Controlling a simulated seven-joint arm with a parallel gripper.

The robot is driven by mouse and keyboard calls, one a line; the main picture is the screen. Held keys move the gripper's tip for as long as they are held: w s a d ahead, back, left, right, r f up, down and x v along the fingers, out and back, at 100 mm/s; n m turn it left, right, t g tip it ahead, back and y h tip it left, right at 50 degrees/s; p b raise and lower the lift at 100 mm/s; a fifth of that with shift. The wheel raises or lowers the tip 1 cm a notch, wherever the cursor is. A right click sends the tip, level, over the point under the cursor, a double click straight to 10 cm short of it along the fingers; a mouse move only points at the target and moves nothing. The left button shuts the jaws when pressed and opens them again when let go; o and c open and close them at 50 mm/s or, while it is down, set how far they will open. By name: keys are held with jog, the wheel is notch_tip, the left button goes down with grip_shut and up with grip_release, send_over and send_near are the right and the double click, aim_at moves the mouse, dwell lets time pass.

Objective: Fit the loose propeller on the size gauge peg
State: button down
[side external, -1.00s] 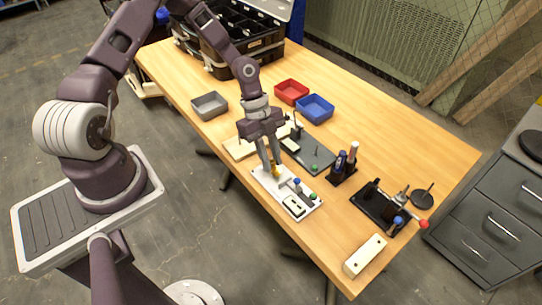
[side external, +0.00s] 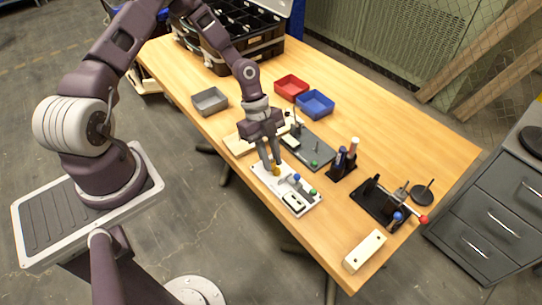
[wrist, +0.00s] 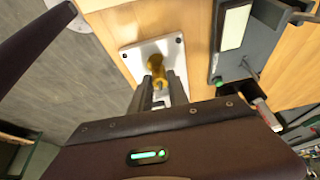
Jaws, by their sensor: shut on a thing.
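My gripper (side external: 274,170) points down over the left end of a white plate (side external: 259,183) on the table. Its fingers are shut on a small gold-coloured piece, which looks like the loose propeller (wrist: 156,66). In the wrist view, my gripper (wrist: 159,84) has the gold piece at its fingertips, over the white plate (wrist: 129,58). In the side view the piece is a small yellow spot, mostly hidden by the fingers. I cannot make out the gauge peg, nor whether the propeller touches the plate.
The white plate also carries a blue knob (side external: 296,178) and a green knob (side external: 313,191). A dark grey board (side external: 315,146) lies just behind. A black tool holder (side external: 342,171) and a dark fixture (side external: 376,203) stand to the right. Blue (side external: 315,105) and red (side external: 291,88) bins are farther back.

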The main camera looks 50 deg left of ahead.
jog(key=c, duration=1.2)
grip_release()
jog(key=shift+r, duration=0.1)
jog(key=v, duration=0.6)
jog(key=shift+a+r, duration=0.2)
jog(key=shift+r, duration=2.2)
